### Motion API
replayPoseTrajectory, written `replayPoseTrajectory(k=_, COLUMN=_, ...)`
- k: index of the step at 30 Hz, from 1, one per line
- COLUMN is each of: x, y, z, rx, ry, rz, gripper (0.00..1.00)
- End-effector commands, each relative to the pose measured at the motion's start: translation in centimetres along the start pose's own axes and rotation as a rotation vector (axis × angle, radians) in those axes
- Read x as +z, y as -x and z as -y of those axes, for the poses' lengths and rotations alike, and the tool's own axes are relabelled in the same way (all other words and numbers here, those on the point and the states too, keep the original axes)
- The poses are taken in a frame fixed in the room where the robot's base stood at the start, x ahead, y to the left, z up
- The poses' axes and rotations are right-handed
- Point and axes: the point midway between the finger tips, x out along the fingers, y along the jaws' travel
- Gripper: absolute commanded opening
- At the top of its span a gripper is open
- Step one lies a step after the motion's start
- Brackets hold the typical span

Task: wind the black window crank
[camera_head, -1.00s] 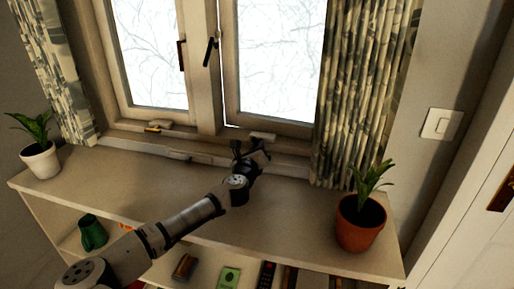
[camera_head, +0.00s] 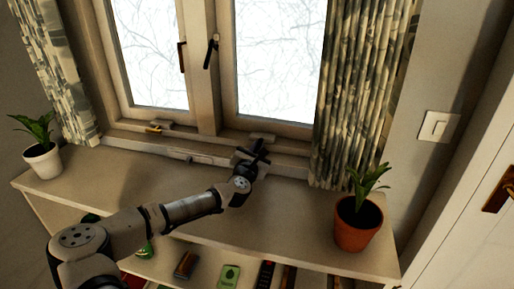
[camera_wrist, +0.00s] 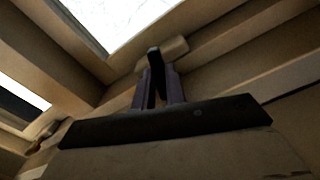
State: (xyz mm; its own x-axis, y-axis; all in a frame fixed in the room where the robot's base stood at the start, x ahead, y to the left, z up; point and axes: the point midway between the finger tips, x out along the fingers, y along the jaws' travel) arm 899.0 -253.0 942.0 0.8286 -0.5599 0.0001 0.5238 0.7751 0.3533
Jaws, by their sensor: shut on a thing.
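The black window crank (camera_wrist: 154,62) sits at a small pale housing (camera_wrist: 174,50) below the right-hand window pane. In the wrist view its dark upright part stands between my two fingers. My gripper (camera_wrist: 158,88) is shut on it. In the head view my gripper (camera_head: 257,152) is at the sill under the right pane, in front of the housing (camera_head: 262,137). My fingers hide most of the crank there, so its exact angle cannot be told.
Black latches (camera_head: 210,53) hang on the window frames. Potted plants stand at the left (camera_head: 42,160) and right (camera_head: 358,222) of the shelf top (camera_head: 140,190); the top between them is mostly clear. A patterned curtain (camera_head: 365,90) hangs close right.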

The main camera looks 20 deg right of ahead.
Motion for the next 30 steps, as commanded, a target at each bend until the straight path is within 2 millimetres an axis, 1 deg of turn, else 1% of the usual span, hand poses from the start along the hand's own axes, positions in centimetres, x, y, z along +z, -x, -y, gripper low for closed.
replayPoseTrajectory(k=6, x=0.12, y=0.00, z=0.01, rx=-0.001, ry=-0.210, rz=0.000, gripper=0.00)
replayPoseTrajectory(k=18, x=0.09, y=-0.01, z=0.04, rx=-0.001, ry=-0.573, rz=0.000, gripper=0.00)
replayPoseTrajectory(k=24, x=0.02, y=0.00, z=0.02, rx=-0.001, ry=-0.713, rz=0.000, gripper=0.00)
replayPoseTrajectory(k=30, x=0.02, y=-0.01, z=0.04, rx=0.000, ry=-0.806, rz=0.000, gripper=0.00)
